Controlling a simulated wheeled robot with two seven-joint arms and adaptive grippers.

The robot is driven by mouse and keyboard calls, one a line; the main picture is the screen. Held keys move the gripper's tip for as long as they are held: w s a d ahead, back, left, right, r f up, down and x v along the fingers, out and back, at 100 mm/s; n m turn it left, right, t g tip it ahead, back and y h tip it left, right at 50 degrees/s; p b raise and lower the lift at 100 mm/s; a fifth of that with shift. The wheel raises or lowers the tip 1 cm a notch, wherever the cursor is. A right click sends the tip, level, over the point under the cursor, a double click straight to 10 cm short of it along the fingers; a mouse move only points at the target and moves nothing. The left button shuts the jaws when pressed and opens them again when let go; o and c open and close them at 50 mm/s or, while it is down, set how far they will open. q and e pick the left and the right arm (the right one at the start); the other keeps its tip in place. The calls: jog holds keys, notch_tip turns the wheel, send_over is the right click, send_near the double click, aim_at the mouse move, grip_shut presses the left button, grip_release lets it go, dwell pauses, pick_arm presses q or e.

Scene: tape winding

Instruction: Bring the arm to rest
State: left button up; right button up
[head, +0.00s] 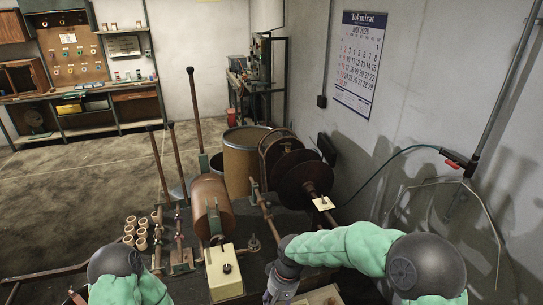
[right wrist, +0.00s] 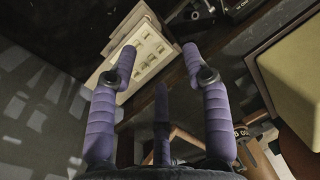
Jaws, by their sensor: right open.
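My right arm, in a green sleeve, reaches in from the lower right in the head view. Its purple gripper (head: 280,284) points down beside a cream box with a black knob (head: 225,276). Beyond the fingertips lies a pale tray with small slots (right wrist: 148,52). My left arm shows only as a dark joint and green sleeve at the lower left; its gripper is out of view.
The winding bench holds a copper-coloured drum (head: 212,204), large dark discs (head: 298,178) and upright levers (head: 194,110). Several tape rolls (head: 137,230) stand at the left. A grey wall with a calendar (head: 358,62) closes the right side. Open floor lies at the back left.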

jog(key=s+d+f+m+b, duration=0.1)
jog(key=s+d+f+b, duration=0.1)
jog(key=s+f, duration=0.4)
jog(key=s+d+f+m+y+b, duration=0.1)
jog(key=s+d+f, duration=0.2)
jog(key=f, duration=0.9)
jog(key=s+d+f+m+t+y+b, duration=0.1)
jog(key=s+d+f+m+b, duration=0.1)
jog(key=s+f, duration=0.7)
jog(key=shift+d+f+b, duration=0.3)
jog(key=shift+d+b, duration=0.05)
jog(key=shift+d, duration=0.35)
jog(key=shift+w, duration=0.15)
